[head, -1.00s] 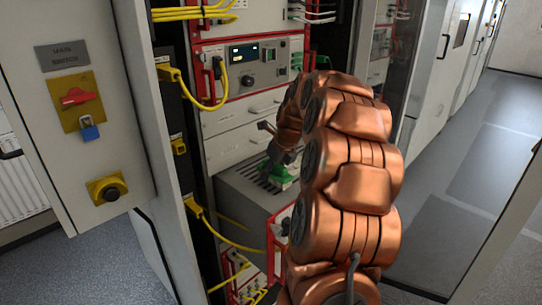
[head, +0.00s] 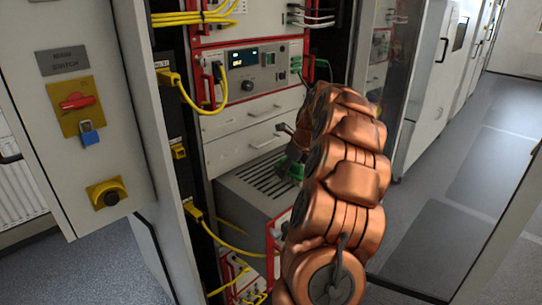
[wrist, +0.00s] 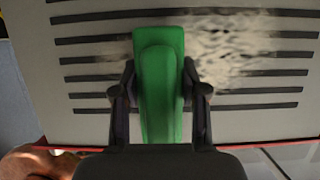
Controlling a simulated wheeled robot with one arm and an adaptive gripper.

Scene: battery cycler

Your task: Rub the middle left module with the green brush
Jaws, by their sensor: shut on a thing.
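The green brush (wrist: 160,80) is clamped between the two fingers of my gripper (wrist: 160,92) in the wrist view. In the head view only a little of the brush (head: 294,171) shows beside my copper arm. My gripper (head: 292,160) is over the right part of a grey module (head: 235,190) whose vented top sticks out of the rack. In the wrist view the slotted top (wrist: 100,28) lies beneath the brush, with a dusty, whitish smear (wrist: 235,50) mostly to the right of the brush. I cannot tell whether the brush touches the top.
A red-framed instrument (head: 253,70) and plain drawers (head: 250,120) sit above the module. Yellow cables (head: 222,238) hang at its left. A switch panel (head: 75,120) stands at the far left, a glass door (head: 425,230) at the right.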

